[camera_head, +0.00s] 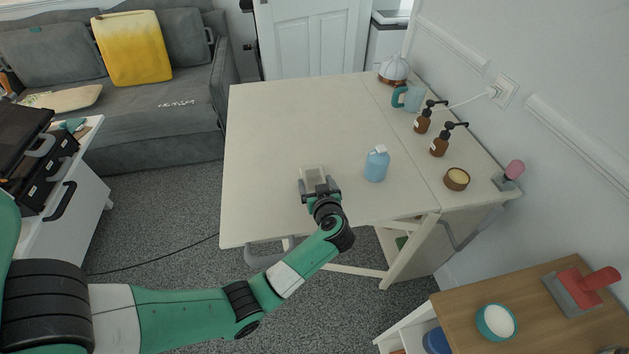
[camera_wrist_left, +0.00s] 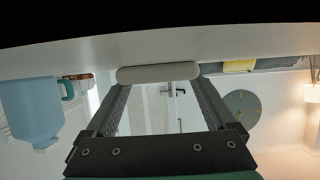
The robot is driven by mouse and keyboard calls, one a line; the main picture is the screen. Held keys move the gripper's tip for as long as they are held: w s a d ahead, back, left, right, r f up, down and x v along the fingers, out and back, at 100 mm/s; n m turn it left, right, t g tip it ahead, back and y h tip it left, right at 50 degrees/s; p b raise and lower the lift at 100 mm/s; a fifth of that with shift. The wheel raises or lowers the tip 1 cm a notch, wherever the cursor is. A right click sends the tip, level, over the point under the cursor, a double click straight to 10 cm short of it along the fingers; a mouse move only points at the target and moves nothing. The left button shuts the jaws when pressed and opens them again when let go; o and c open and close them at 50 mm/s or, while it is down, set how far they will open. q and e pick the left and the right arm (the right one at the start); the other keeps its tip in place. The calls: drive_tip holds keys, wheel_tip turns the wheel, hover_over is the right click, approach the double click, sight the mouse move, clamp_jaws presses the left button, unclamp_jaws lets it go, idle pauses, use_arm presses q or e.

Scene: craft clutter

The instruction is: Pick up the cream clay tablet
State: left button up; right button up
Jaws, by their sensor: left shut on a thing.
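The cream clay tablet (camera_head: 313,174) is at the front part of the white table, held between the fingers of my left gripper (camera_head: 319,185). In the left wrist view the tablet (camera_wrist_left: 158,73) is a pale rounded bar spanning the two fingertips (camera_wrist_left: 160,82). My left gripper is shut on it. The tablet is close to the tabletop; I cannot tell whether it touches it. My right gripper is not in view.
A blue bottle (camera_head: 377,164) stands on the table to the right of my left gripper. Farther right are brown pump bottles (camera_head: 439,143), a blue mug (camera_head: 412,97) and a small round wooden bowl (camera_head: 456,179). The table's left and back areas are clear.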

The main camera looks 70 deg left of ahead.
sight(316, 175)
use_arm(q)
drive_tip(key=shift+r, duration=0.1)
drive_tip(key=shift+r, duration=0.3)
wheel_tip(316, 175, up, 3)
drive_tip(key=shift+f+p, duration=0.15)
drive_tip(key=shift+p, duration=1.05)
drive_tip(key=r+p+v, duration=0.1)
drive_tip(key=p+v, duration=0.3)
drive_tip(key=v, duration=0.4)
drive_tip(key=a+r+p+v, duration=0.1)
drive_tip(key=p+v, duration=0.3)
drive_tip(key=v, duration=0.4)
drive_tip(key=shift+s+r+p, duration=0.35)
drive_tip(key=shift+s+r, duration=0.1)
drive_tip(key=shift+r, duration=0.25)
